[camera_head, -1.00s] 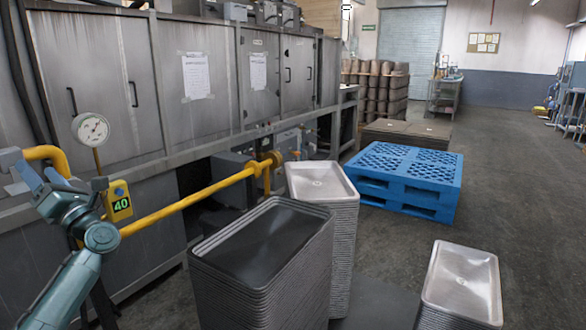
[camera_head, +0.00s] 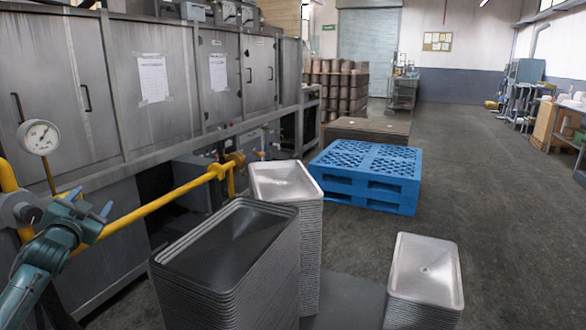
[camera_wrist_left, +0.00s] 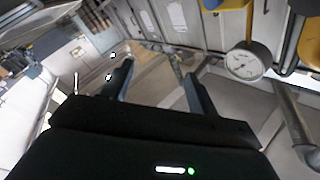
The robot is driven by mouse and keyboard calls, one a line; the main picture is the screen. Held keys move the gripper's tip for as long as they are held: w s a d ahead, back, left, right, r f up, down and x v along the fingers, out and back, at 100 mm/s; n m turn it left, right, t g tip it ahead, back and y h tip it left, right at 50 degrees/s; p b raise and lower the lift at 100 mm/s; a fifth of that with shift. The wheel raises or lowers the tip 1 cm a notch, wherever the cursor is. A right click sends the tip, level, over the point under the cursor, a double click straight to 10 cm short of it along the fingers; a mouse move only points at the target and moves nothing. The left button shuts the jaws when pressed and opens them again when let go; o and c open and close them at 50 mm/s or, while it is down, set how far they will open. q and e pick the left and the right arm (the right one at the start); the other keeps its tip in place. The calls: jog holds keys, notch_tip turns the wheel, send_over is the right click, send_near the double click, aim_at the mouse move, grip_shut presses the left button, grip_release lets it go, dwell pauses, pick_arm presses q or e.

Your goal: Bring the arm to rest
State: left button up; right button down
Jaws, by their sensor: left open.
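My left gripper (camera_head: 90,201) is at the left of the head view, in front of the yellow pipe and the steel machine. Its two blue-grey fingers are spread, with nothing between them. The left wrist view also shows both fingers (camera_wrist_left: 157,72) apart and empty. My left arm comes in from the lower left corner. My right gripper is in neither view.
A yellow pipe (camera_head: 153,207) and round gauge (camera_head: 39,137) are close to my left gripper. Stacks of dark trays (camera_head: 228,245), light trays (camera_head: 284,183) and more trays (camera_head: 425,270) stand ahead. A blue pallet (camera_head: 366,175) lies beyond; floor at right is open.

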pick_arm(q)
jog(key=s+d+f+m+g+h, duration=0.1)
jog(key=s+d+f+h, duration=0.1)
jog(key=s+d+f, duration=0.45)
jog(key=s+d+f+g+h, duration=0.1)
jog(key=s+d+f+h, duration=0.2)
jog(key=d+f, duration=0.5)
jog(key=s+d+f+m+g+h, duration=0.1)
jog(key=s+d+f+h, duration=0.1)
jog(key=s+d+f, duration=0.55)
jog(key=s+d+n+g+h, duration=0.1)
jog(key=s+d+n, duration=0.1)
jog(key=s+d, duration=0.8)
jog(key=s+d+r+n+g+p, duration=0.1)
jog(key=s+d+r+g+p, duration=0.2)
jog(key=p, duration=1.6)
jog(key=s+r+g, duration=0.1)
jog(key=s+r, duration=0.3)
jog(key=s, duration=0.2)
jog(key=shift+d+r+n, duration=0.3)
jog(key=shift+d, duration=0.05)
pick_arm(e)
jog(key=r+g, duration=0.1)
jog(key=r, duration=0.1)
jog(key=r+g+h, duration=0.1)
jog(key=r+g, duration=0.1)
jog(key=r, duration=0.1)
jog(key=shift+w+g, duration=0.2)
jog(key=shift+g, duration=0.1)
